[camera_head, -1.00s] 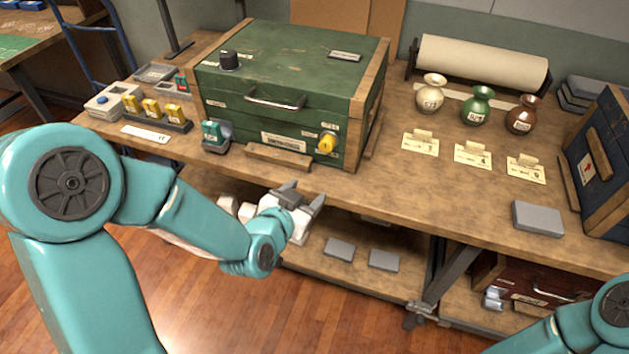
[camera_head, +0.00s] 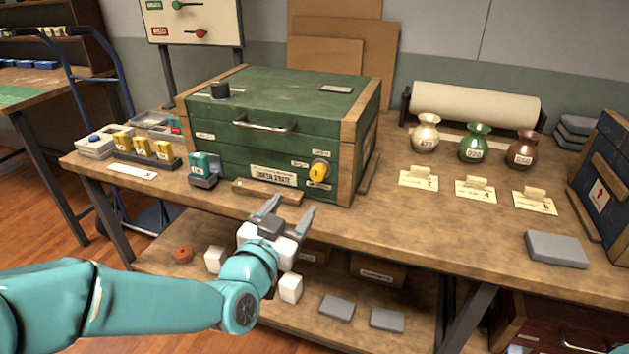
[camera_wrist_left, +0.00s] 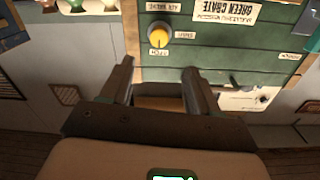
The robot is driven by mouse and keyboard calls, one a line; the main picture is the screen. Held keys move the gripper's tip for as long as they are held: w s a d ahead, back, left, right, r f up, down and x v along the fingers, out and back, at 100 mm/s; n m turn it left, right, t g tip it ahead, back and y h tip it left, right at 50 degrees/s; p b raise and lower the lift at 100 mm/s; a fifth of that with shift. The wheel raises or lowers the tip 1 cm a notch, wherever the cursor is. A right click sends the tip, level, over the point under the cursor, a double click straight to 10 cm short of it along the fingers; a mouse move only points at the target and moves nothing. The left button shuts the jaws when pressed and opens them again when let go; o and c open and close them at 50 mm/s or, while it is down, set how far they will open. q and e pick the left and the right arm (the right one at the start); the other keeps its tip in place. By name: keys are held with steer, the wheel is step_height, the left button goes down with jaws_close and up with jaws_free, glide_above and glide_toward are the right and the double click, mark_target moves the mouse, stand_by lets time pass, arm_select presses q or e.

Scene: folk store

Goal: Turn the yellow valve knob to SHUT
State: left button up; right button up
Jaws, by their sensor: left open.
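The yellow valve knob (camera_head: 319,172) is on the lower right front of the green crate (camera_head: 225,155), with small labels around it. In the left wrist view the knob (camera_wrist_left: 158,36) shows upside down, above and between my finger tips, with a white pointer mark on its face.
A wooden block (camera_head: 267,193) lies before the crate. A teal device (camera_head: 203,168) and yellow blocks (camera_head: 143,146) stand left. Three vases (camera_head: 474,143) with cards stand right. A grey block (camera_head: 556,248) lies at the front right. The bench front (camera_head: 370,215) is clear.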

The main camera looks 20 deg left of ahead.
mark_target(316, 176)
arm_select(q)
steer(key=w, duration=1.2)
steer(key=shift+d, duration=0.4)
steer(key=c, duration=1)
